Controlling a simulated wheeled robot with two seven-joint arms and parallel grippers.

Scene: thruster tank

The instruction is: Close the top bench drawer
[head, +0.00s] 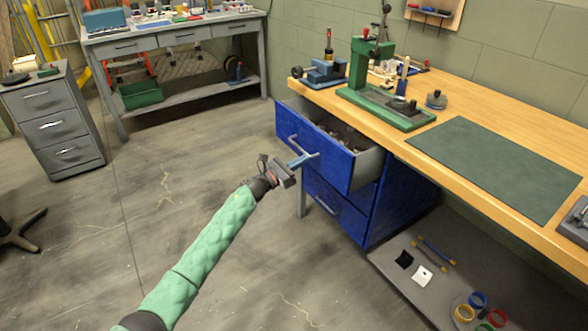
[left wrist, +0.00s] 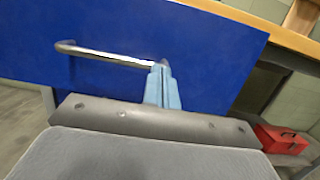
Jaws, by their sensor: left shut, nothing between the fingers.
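The blue top bench drawer (head: 312,150) is pulled out from under the wooden workbench, with contents partly visible inside. Its front also shows in the left wrist view (left wrist: 200,60), with a metal bar handle (left wrist: 105,53) to the left of my fingers. My left gripper (head: 303,160) is shut and empty, its light blue fingertips at the drawer's front near the handle's right end. In the left wrist view the closed fingers (left wrist: 160,85) point at the blue front; I cannot tell whether they touch it. My right gripper is not in view.
A lower blue drawer (head: 336,208) sits shut below. The wooden benchtop (head: 400,100) carries a green press (head: 375,75), a blue vise (head: 322,73) and a dark mat (head: 495,165). A low shelf (head: 400,275) holds small items.

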